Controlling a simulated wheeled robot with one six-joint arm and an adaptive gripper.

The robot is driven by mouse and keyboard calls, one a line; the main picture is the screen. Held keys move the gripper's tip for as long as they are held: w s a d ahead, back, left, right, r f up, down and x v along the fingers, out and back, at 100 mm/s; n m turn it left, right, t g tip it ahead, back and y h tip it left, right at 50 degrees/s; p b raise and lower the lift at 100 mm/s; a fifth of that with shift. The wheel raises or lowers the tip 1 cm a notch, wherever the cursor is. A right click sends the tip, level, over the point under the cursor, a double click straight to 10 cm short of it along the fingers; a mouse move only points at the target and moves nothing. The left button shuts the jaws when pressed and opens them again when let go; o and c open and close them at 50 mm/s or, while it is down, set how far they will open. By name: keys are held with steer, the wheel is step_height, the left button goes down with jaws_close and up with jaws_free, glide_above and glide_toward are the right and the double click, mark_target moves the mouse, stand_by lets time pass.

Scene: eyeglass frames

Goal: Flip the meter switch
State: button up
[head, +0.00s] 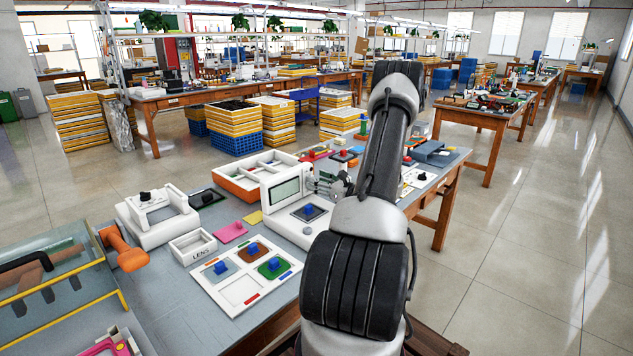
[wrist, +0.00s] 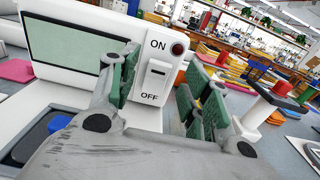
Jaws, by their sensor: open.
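The meter (wrist: 68,48) is a white box with a grey-green screen, standing at the left of the wrist view. It also shows on the near table in the head view (head: 285,188). Its small white switch (wrist: 156,78) sits between the printed words ON and OFF, below a dark red round button or lamp (wrist: 177,49). I cannot tell which way the switch is set. My gripper (wrist: 162,78) is open and empty, its green-padded fingers spread on either side of the switch in the picture. No contact is visible. In the head view my gripper (head: 327,184) is beside the meter's right side.
A dark plate with a blue knob (head: 308,212) lies at the meter's front.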

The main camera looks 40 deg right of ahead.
steer(key=shift+w, duration=0.9)
steer(key=c, duration=1)
steer(key=shift+s+f+t, duration=0.1)
steer(key=shift+f+t, duration=0.15)
steer(key=shift+t, duration=0.45)
steer(key=o, duration=1)
steer(key=shift+r, duration=0.1)
